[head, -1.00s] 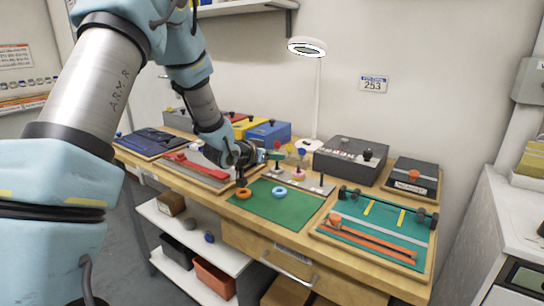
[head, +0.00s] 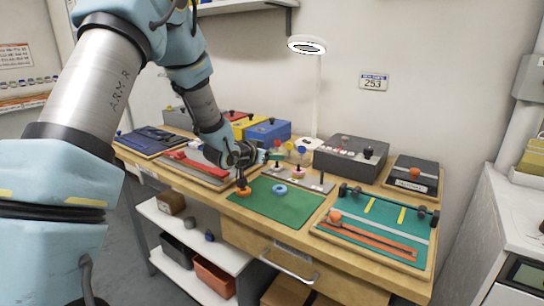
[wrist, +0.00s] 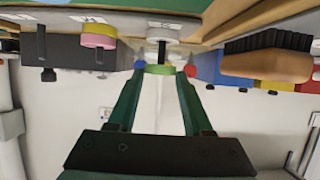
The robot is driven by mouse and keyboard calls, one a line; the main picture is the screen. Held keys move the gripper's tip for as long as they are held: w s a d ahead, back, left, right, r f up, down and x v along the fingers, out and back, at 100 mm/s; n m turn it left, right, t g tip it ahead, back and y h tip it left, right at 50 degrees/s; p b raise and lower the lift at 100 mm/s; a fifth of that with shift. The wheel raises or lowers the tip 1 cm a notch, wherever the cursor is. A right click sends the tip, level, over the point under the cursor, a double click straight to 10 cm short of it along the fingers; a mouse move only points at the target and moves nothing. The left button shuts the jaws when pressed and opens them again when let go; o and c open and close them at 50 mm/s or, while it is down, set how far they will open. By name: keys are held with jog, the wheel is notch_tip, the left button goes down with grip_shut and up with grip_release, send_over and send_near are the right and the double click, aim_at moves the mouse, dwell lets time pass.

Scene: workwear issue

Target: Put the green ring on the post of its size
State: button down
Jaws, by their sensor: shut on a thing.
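My gripper (wrist: 160,75) is shut on the green ring (wrist: 158,69), which sits between the fingertips in the wrist view. In the head view the green ring (head: 276,155) is small, at the end of my gripper (head: 266,156), above the back of the bench. In the wrist view a dark post (wrist: 162,48) stands right by the ring, in line with it. I cannot tell whether the ring is around the post or just beside it. Another post on the grey post board (head: 316,184) carries a pink ring (head: 299,171), with yellow showing next to it in the wrist view (wrist: 99,36).
A blue box (head: 268,131) and a grey box with knobs (head: 347,158) stand behind. A lamp stem (head: 317,100) rises near the wall.

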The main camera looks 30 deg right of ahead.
jog(key=shift+f, duration=0.3)
grip_release()
dwell(0.7)
jog(key=shift+r, duration=0.1)
notch_tip(320, 180, up, 7)
jog(key=p, duration=0.4)
dwell(0.7)
dwell(0.3)
